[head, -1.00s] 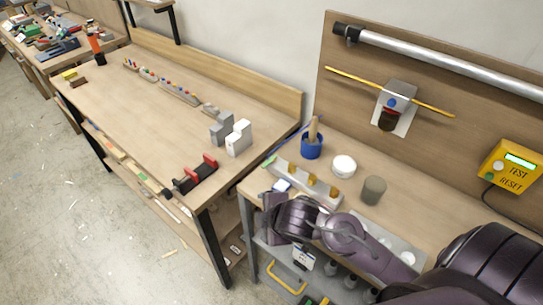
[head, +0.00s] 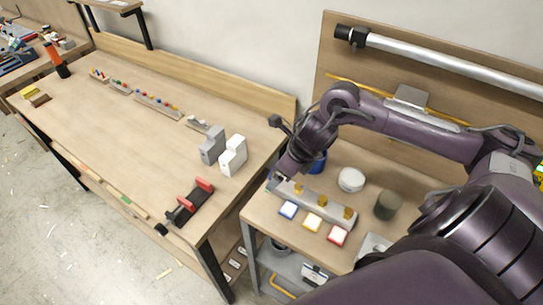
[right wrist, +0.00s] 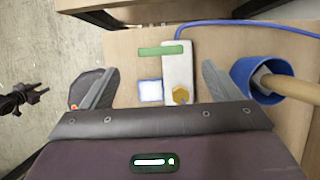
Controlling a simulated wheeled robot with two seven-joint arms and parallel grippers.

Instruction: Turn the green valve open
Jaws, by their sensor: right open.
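The green valve (right wrist: 160,50) shows in the right wrist view as a flat green bar lying crosswise at the far end of a pale grey block (right wrist: 178,75). The same grey block (head: 318,203) shows in the head view with several yellow knobs. There the green bar is hidden or too small to tell apart beside my right gripper (head: 279,182). My right gripper (right wrist: 158,85) is open and empty, with its fingers on either side of the block's line. The green bar lies beyond the fingertips and appears apart from them. My left gripper is not in view.
Blue (head: 288,210), yellow (head: 312,222) and red (head: 337,235) bordered plates sit before the block. A blue cup with a wooden handle (right wrist: 262,80) stands close to the right finger. A white round object (head: 351,180) and a grey cylinder (head: 387,205) stand to the right.

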